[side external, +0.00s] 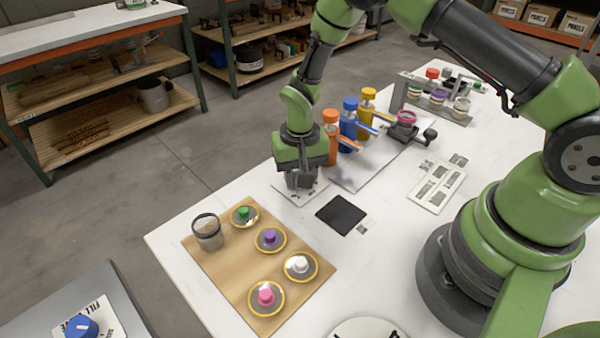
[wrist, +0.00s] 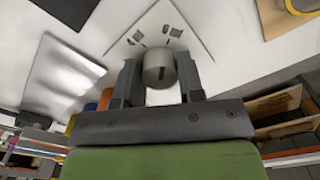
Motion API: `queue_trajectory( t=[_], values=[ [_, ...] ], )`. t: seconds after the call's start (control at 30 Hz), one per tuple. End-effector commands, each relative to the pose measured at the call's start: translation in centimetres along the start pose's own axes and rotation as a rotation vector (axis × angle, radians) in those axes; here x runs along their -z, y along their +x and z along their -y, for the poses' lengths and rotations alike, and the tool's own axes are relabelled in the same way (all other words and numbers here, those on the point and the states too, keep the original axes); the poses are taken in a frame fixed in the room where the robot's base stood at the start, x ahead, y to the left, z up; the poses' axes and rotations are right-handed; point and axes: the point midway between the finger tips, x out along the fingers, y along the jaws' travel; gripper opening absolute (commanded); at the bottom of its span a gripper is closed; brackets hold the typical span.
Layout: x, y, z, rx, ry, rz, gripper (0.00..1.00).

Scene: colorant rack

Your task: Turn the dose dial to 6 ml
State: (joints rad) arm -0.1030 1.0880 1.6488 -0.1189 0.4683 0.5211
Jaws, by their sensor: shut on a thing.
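The dose dial is a round grey knob (wrist: 154,66) with a short dark mark on its face, in the wrist view. It sits on a white plate (wrist: 196,22) with small dark printing that I cannot read, so the setting is not clear. My gripper (wrist: 158,78) has one finger on each side of the knob and is shut on it. In the side external view my gripper (side external: 301,180) points down over the white plate (side external: 318,190); the knob is hidden there.
Orange (side external: 331,145), blue (side external: 348,120) and yellow (side external: 367,108) bottles stand close behind my gripper. A wooden board (side external: 222,275) with colored knobbed lids and a jar (side external: 207,232) lies in front. A black pad (side external: 341,215) is to the right. A blue valve knob (side external: 81,327) is at lower left.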

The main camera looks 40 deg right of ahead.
Motion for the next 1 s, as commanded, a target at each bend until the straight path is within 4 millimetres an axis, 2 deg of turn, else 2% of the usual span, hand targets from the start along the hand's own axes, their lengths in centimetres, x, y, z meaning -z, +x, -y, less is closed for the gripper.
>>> queue_trajectory(
  t=[0.4,0.93,0.97,1.0],
  values=[
    [-0.04,0.1,-0.01,-0.001,0.177,0.001,0.12],
    [-0.05,0.09,-0.01,-0.001,0.2,0.002,0.12],
    [-0.05,0.09,-0.01,-0.001,0.2,0.002,0.4],
    [-0.06,0.09,-0.01,-0.001,0.2,0.002,0.49]
  ],
)
